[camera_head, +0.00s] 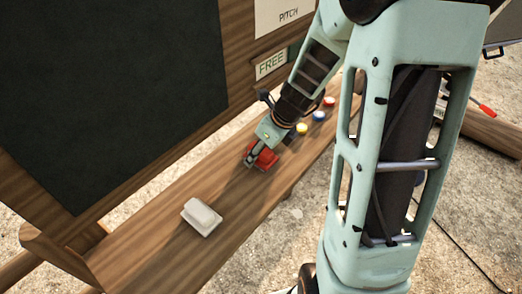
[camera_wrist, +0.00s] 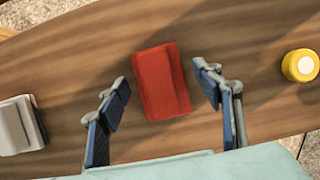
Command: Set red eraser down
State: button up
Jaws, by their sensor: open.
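The red eraser (camera_head: 263,156) lies on the wooden ledge below the dark board, partly hidden by my gripper in the head view. In the wrist view the red eraser (camera_wrist: 161,82) sits on the wood between my open fingers. My gripper (camera_wrist: 165,90) has one finger on each side of it, with a visible gap on both sides. In the head view my gripper (camera_head: 254,158) is low over the ledge at the eraser.
A white eraser (camera_head: 201,217) lies on the ledge (camera_head: 150,232) to the left. Yellow (camera_head: 302,129), blue (camera_head: 318,116) and red (camera_head: 329,101) round pieces stand to the right. The dark board (camera_head: 110,95) rises behind. Bare ledge separates the two erasers.

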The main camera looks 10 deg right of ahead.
jog(key=p+v, duration=0.2)
jog(key=v, duration=1)
jog(key=shift+r, duration=0.1)
